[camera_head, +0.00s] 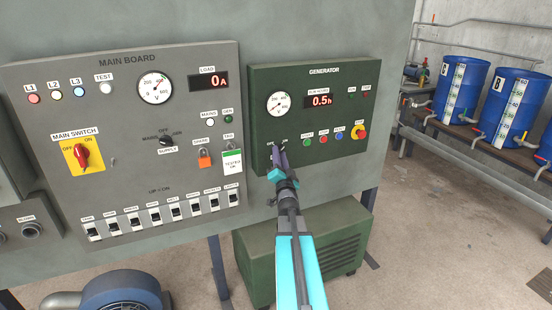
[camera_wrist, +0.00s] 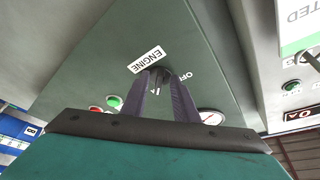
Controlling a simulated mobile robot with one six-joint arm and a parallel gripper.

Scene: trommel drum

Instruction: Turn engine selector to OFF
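The engine selector (camera_wrist: 161,76) is a small dark knob on the green generator panel (camera_head: 345,85). The wrist view shows the white ENGINE label (camera_wrist: 146,60) beside it and OFF lettering on its right. My gripper (camera_head: 278,149) is at the selector, low on the panel's left side, and mostly hides it in the head view. In the wrist view my gripper's two dark fingers (camera_wrist: 160,80) stand apart with the knob between their tips. I cannot tell whether they press on it. The knob's pointer direction is not clear.
The generator panel carries a round gauge (camera_head: 278,103), a run-hours display (camera_head: 319,101), several small buttons and a red emergency button (camera_head: 360,132). The grey main board (camera_head: 110,170) is to the left, with a hanging tag (camera_head: 232,161) close by. A green cabinet (camera_head: 345,245) stands below.

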